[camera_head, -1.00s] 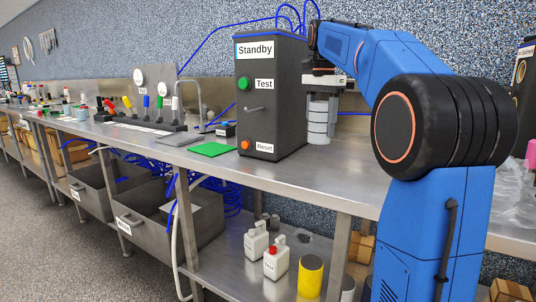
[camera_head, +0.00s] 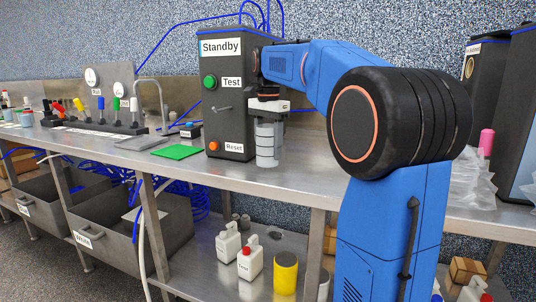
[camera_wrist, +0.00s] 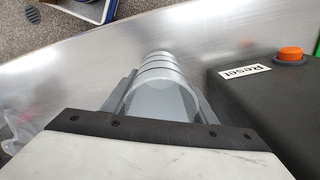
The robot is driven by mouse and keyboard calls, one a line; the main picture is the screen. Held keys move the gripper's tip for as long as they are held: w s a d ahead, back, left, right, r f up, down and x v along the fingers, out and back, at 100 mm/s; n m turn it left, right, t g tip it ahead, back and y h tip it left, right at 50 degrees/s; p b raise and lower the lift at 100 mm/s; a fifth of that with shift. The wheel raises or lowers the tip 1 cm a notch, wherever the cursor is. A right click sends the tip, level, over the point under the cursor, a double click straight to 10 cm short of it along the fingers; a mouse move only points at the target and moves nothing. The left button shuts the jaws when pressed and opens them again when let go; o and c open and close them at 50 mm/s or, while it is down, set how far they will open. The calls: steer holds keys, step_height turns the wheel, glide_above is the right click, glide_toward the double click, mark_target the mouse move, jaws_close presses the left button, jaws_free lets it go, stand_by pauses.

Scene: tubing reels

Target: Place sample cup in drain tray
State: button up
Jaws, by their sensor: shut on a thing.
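My gripper (camera_head: 268,122) is shut on a clear, grey-banded sample cup (camera_head: 267,148), held upright at the right side of the black Standby machine. The cup also shows between my fingers in the wrist view (camera_wrist: 160,82). I cannot tell whether its base touches the bench. A flat grey tray (camera_head: 143,142), seemingly the drain tray, lies on the bench below a curved metal tap, left of the machine. It looks empty and is well apart from my gripper.
The Standby machine (camera_head: 228,100) stands between my gripper and the tray; its orange Reset button is close in the wrist view (camera_wrist: 290,54). A valve rack (camera_head: 95,125) stands further left.

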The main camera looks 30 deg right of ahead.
steer(key=shift+f, duration=1.05)
steer(key=shift+f, duration=0.1)
steer(key=o, duration=1.1)
